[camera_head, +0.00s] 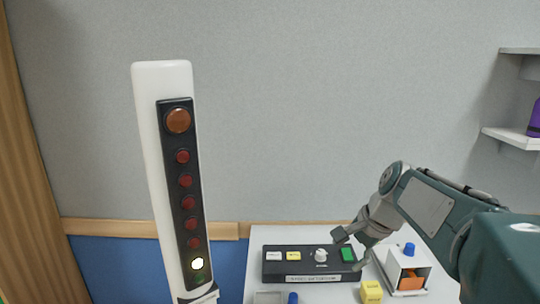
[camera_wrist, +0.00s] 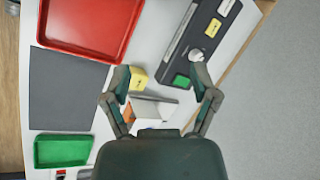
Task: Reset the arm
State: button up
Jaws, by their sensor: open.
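My gripper (camera_head: 358,240) is at the end of my arm, above the white table (camera_head: 262,237) near the right end of a black control panel (camera_head: 300,265). In the wrist view my gripper (camera_wrist: 165,84) shows its two fingers spread apart with nothing held between them. The panel (camera_wrist: 214,40) carries white and yellow buttons, a round knob and a green button (camera_wrist: 181,81). Beyond the fingertips a yellow cube (camera_wrist: 138,77) lies on the table, and a white box with an orange part (camera_head: 408,270) and a blue knob stands right of the panel in the head view.
A tall white post (camera_head: 147,130) with red lights and one lit yellow-white lamp stands left. The wrist view shows a red tray (camera_wrist: 84,50), a grey mat (camera_wrist: 62,90) and a green tray (camera_wrist: 62,152). Wall shelves (camera_head: 512,138) hold a purple bottle (camera_head: 535,120) at right.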

jog(key=s+f+n+t+h, duration=0.1)
jog(key=s+n, duration=0.4)
jog(key=s, duration=0.5)
jog(key=s+f+n+t+h, duration=0.1)
jog(key=s+f+n+h, duration=0.1)
jog(key=s+n, duration=0.4)
jog(key=s+f, duration=0.1)
jog(key=s, duration=0.4)
jog(key=shift+s+a+f+t+h, duration=0.2)
jog(key=shift+a+f+t+h, duration=0.1)
jog(key=shift+a+h, duration=0.1)
dwell(0.4)
